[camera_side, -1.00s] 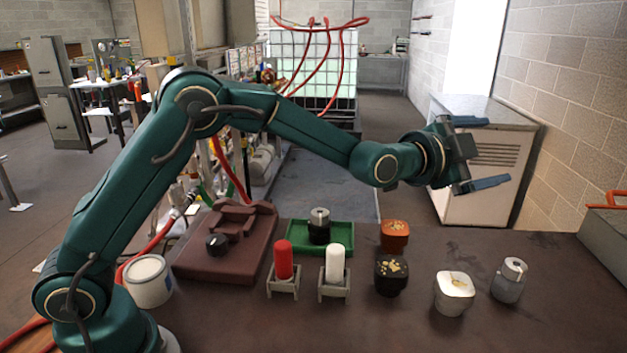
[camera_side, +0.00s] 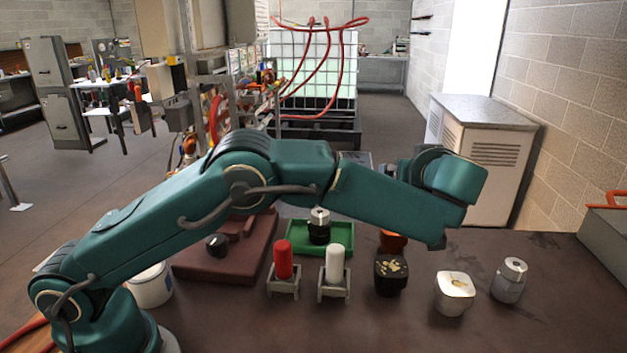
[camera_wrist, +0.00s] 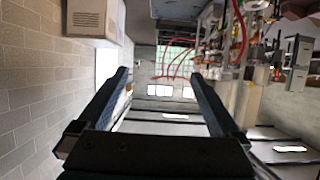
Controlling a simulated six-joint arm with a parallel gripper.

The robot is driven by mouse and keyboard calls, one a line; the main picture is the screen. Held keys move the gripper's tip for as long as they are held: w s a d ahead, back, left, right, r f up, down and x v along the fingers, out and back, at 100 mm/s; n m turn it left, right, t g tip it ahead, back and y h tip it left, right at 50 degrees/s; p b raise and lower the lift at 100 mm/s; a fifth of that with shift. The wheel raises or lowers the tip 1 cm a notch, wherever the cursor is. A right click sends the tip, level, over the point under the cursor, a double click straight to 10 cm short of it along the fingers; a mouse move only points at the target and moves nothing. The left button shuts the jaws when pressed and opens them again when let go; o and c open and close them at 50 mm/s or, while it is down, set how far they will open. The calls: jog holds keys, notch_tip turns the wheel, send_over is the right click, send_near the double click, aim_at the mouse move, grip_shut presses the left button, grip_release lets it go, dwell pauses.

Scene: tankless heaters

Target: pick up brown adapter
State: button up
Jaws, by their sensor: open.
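No piece is clearly the brown adapter. The closest in colour is an orange-brown piece (camera_side: 391,241) behind the black pot, partly covered by my forearm in the side view. A black piece with a silver top (camera_side: 319,226) stands on a green tray (camera_side: 291,242). A grey cylindrical piece (camera_side: 509,281) stands at the right of the table. My gripper (camera_wrist: 160,76) is open and empty in the wrist view, with the room between its fingers and no table piece. In the side view its fingers are hidden behind my wrist, which is raised above the table.
A black pot (camera_side: 390,276) and a white pot (camera_side: 454,293) stand right of the red (camera_side: 283,259) and white (camera_side: 334,263) cylinders in holders. A dark red block (camera_side: 225,262) and a white can (camera_side: 150,287) are at left. The front right table is clear.

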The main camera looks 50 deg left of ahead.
send_near(401, 238)
jog(key=w+a, duration=0.2)
jog(key=a, duration=0.1)
jog(key=w+a+f, duration=0.1)
jog(key=shift+a, duration=0.2)
jog(key=shift+x, duration=2.5)
grip_shut()
